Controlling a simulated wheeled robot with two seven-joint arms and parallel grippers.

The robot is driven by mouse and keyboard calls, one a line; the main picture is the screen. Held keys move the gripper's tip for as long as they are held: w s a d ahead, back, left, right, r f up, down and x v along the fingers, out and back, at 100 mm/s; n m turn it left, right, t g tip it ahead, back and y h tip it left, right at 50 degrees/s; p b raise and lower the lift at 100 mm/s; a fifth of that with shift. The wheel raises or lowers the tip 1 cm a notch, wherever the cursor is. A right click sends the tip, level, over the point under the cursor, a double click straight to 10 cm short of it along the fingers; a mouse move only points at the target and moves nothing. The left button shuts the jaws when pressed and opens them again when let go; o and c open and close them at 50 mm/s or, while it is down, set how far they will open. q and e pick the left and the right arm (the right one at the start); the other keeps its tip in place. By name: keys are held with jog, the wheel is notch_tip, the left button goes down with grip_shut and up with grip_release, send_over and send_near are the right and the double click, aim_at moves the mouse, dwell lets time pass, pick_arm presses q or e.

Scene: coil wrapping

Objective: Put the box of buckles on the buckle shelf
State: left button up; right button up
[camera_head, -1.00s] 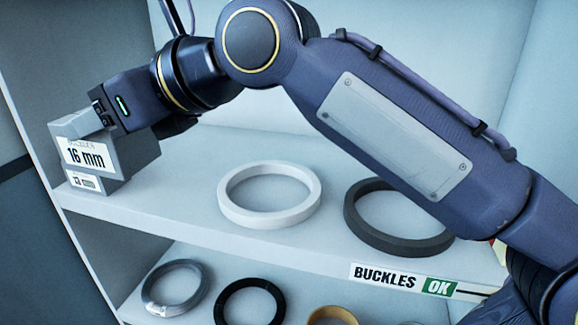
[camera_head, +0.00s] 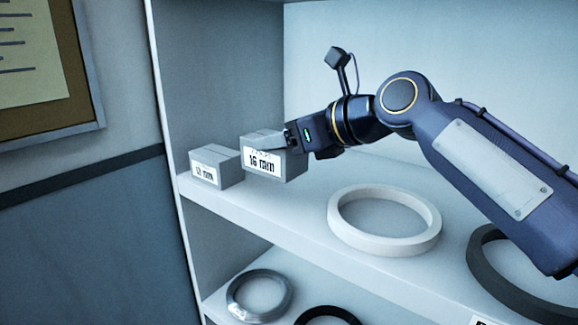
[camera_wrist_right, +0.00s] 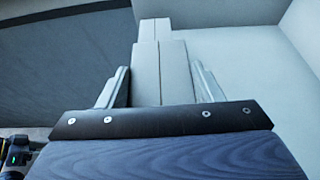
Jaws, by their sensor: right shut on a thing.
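The grey box of buckles (camera_head: 270,158), labelled 16 mm, is in the head view at the left end of the upper shelf (camera_head: 290,215). My right gripper (camera_head: 291,139) comes in from the right and is shut on it. I cannot tell whether its underside touches the shelf. In the right wrist view the box (camera_wrist_right: 146,75) sits between the two fingers (camera_wrist_right: 155,88). A dark part with a green light, apparently of my left gripper (camera_wrist_right: 17,155), shows at the lower left corner there; its fingers cannot be made out.
A smaller grey box (camera_head: 212,166) stands on the shelf just left of the held one. A white ring (camera_head: 385,246) and a dark ring (camera_head: 487,262) lie to the right. More coils, one grey (camera_head: 233,298), are on the shelf below. The shelf's side wall (camera_head: 166,110) is at the left.

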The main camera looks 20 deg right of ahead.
jog(key=shift+w+d+f, duration=0.25)
jog(key=shift+w+f, duration=0.05)
jog(key=shift+f, duration=0.15)
jog(key=f, duration=0.1)
jog(key=w+f, duration=0.1)
jog(key=d+f, duration=0.1)
jog(key=shift+w+f+b, duration=0.15)
jog(key=shift+f+b, duration=0.2)
jog(key=shift+f, duration=0.4)
jog(key=shift+a, duration=0.1)
jog(key=shift+f, duration=0.1)
jog(key=shift+f, duration=0.1)
jog(key=o, duration=1.4)
